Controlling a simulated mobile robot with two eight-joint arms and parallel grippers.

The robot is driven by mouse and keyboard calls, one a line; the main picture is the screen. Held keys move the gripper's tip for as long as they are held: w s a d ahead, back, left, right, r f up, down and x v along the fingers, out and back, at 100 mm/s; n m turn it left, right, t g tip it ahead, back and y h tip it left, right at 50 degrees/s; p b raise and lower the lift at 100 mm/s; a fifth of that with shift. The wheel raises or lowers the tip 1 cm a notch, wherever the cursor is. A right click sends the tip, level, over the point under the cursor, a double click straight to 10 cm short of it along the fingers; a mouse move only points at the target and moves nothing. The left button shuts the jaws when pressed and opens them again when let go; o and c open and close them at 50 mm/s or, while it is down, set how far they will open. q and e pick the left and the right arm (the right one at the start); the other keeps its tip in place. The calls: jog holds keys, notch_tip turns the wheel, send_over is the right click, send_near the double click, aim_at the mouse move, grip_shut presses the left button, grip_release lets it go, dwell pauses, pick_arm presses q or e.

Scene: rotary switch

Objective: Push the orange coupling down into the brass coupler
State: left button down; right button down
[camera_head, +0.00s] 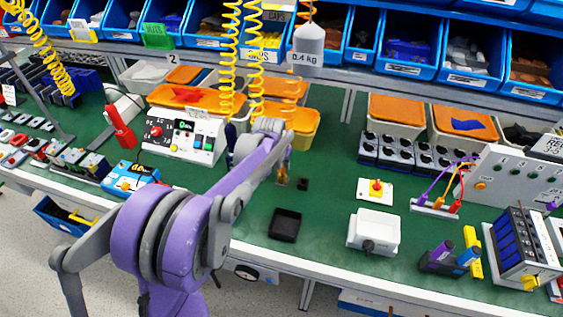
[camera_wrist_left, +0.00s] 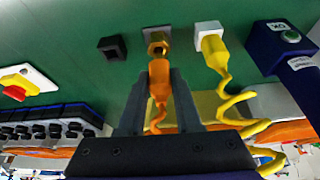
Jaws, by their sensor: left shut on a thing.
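The orange coupling (camera_wrist_left: 159,80) is between the fingers of my left gripper (camera_wrist_left: 160,78) in the left wrist view, and the gripper is shut on it. The brass coupler (camera_wrist_left: 157,45) sits on a small grey plate on the green bench, directly in line with the coupling's end. The two meet or nearly meet; I cannot tell how far the coupling is seated. An orange hose trails behind the coupling, partly hidden by the gripper. In the head view, my left gripper (camera_head: 284,170) is small and partly hidden by its purple arm. My right gripper is not in view.
A small black block (camera_wrist_left: 113,47) and a white block (camera_wrist_left: 207,32) with a yellow coiled hose flank the coupler. In the head view, a black tray (camera_head: 285,225) and a white box (camera_head: 374,231) stand nearer the front. Yellow coils (camera_head: 255,60) hang behind.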

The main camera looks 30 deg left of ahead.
pick_arm(q)
jog(key=shift+f+b, duration=1)
jog(key=shift+f, duration=0.45)
dwell(1.3)
jog(key=c, duration=0.5)
grip_release()
jog(key=p+v, duration=0.1)
jog(key=v, duration=1)
jog(key=shift+w, duration=0.1)
jog(key=s+d+p, duration=0.1)
jog(key=s+d, duration=0.3)
jog(key=s, duration=0.4)
jog(key=s+d+f+m+p, duration=0.1)
jog(key=s+d, duration=0.4)
jog(key=s, duration=0.3)
jog(key=s+d+f+m+p, duration=0.1)
jog(key=s+d+p, duration=0.1)
jog(key=s+d, duration=0.3)
jog(key=shift+s+d+f+t+h, duration=0.1)
jog(key=shift+s+t+h, duration=0.1)
jog(key=shift+s, duration=0.65)
jog(key=shift+s+f+t+h, duration=0.1)
jog(key=shift+s+t+h, duration=0.1)
jog(key=shift+s, duration=0.6)
